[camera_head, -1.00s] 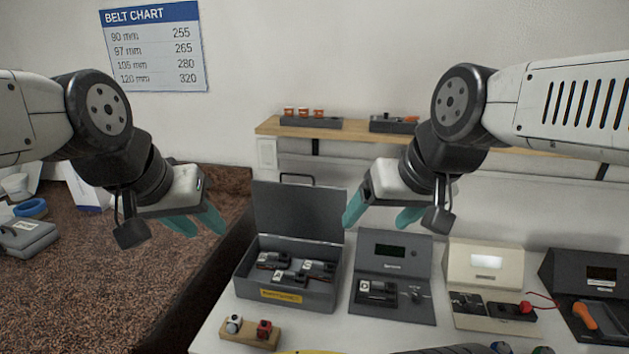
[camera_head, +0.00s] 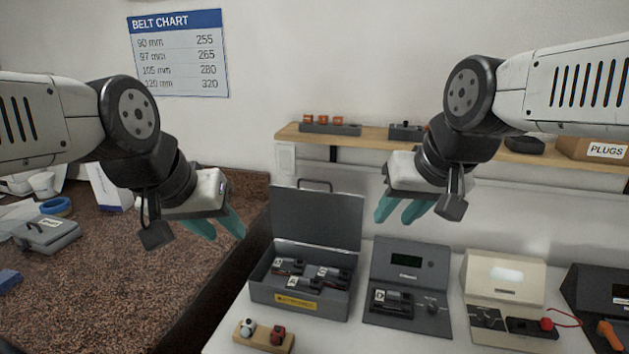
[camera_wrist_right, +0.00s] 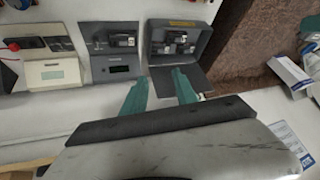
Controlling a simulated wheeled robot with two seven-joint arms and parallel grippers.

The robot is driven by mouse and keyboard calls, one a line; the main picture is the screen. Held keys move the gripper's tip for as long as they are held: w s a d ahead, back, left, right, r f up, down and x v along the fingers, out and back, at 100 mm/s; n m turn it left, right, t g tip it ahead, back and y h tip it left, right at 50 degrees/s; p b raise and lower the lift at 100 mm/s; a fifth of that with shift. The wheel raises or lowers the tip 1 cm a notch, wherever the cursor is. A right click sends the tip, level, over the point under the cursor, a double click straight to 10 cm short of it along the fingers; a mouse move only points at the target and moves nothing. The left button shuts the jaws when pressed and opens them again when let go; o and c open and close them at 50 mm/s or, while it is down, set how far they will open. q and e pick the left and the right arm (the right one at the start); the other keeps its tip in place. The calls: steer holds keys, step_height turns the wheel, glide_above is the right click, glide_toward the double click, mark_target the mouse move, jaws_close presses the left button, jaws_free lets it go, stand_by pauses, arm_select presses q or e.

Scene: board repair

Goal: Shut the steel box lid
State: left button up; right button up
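The grey steel box (camera_head: 298,298) stands on the white bench with its lid (camera_head: 316,218) raised upright at the back. Several dark modules (camera_head: 318,277) lie inside it. In the right wrist view the box (camera_wrist_right: 163,62) and its lid (camera_wrist_right: 190,80) show beyond my fingers. My left gripper (camera_head: 222,225) is left of the lid, in the air, with its teal fingers apart. My right gripper (camera_head: 398,208) is right of the lid, in the air; it is open and empty, its fingers (camera_wrist_right: 160,90) apart in the right wrist view, one appearing to overlap the lid.
A grey tester (camera_head: 405,285), a cream tester (camera_head: 503,285) and a dark unit (camera_head: 595,290) stand right of the box. A wooden block (camera_head: 263,337) is in front. A shelf (camera_head: 365,135) runs behind; brown carpeted surface (camera_head: 130,265) lies left.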

steer(key=shift+m+h, duration=0.3)
steer(key=shift+h, duration=0.2)
steer(key=w, duration=0.2)
steer(key=w+r, duration=0.1)
steer(key=w, duration=0.2)
steer(key=w+r, duration=0.1)
steer(key=w, duration=0.1)
steer(key=shift+w+a+r, duration=0.25)
steer(key=shift+a, duration=0.05)
jaws_close()
steer(key=m+h, duration=0.3)
glide_above(320, 197)
steer(key=shift+s+f, duration=0.15)
steer(key=shift+f, duration=0.35)
steer(key=shift+s+f, duration=0.15)
steer(key=shift+f, duration=0.35)
steer(key=shift+w+d+f, duration=0.1)
steer(key=shift+w+f, duration=0.15)
steer(key=shift+f, duration=1.3)
steer(key=shift+w+f, duration=0.2)
steer(key=shift+f, duration=1.4)
steer(key=shift+w+d+f, duration=0.1)
steer(key=shift+w+f, duration=0.15)
steer(key=shift+f, duration=1.3)
steer(key=shift+a, duration=0.1)
